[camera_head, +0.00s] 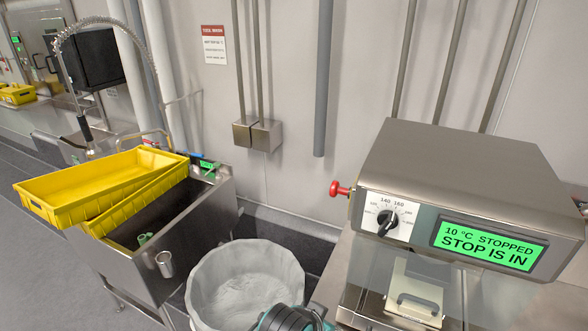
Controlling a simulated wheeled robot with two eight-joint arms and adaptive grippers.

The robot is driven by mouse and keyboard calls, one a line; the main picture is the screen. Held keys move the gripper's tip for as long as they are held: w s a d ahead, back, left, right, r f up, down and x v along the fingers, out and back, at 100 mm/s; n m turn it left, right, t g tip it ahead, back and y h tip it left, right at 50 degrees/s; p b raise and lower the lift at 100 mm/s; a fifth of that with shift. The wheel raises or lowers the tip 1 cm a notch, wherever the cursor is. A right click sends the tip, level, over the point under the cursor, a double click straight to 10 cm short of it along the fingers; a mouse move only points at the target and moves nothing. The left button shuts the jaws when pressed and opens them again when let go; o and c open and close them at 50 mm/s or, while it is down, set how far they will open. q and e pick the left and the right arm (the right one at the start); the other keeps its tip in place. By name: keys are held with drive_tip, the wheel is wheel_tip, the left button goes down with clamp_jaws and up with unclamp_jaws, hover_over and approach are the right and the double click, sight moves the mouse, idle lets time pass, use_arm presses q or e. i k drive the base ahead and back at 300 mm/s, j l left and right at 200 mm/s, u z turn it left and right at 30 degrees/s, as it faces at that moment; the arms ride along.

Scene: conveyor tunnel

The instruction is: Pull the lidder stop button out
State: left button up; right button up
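The lidder (460,175) is a steel machine at the right, with a green screen (490,243) reading "10 °C STOPPED" and "STOP IS IN". Its red stop button (340,189) sticks out sideways from the left side, beside the dial (388,220). The screen text says the stop is in; the button's travel is hard to judge from this view. A teal and dark rounded part, apparently of my own arm, shows at the bottom edge, below and left of the lidder. No gripper fingers are visible, and nothing is seen touching the button.
A bin with a pale liner (245,285) stands left of the lidder. Beyond it is a steel sink (195,235) with yellow crates (100,185) on it. Conduits and a steel box (257,134) are on the wall. The space left of the button looks clear.

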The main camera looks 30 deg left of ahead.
sight(336, 189)
drive_tip(key=j, duration=0.45)
drive_tip(key=k+j+z, duration=0.1)
drive_tip(key=j, duration=0.35)
drive_tip(key=k+j, duration=0.1)
drive_tip(key=j, duration=0.3)
drive_tip(key=j+z, duration=0.1)
drive_tip(key=j, duration=0.35)
drive_tip(key=k, duration=0.05)
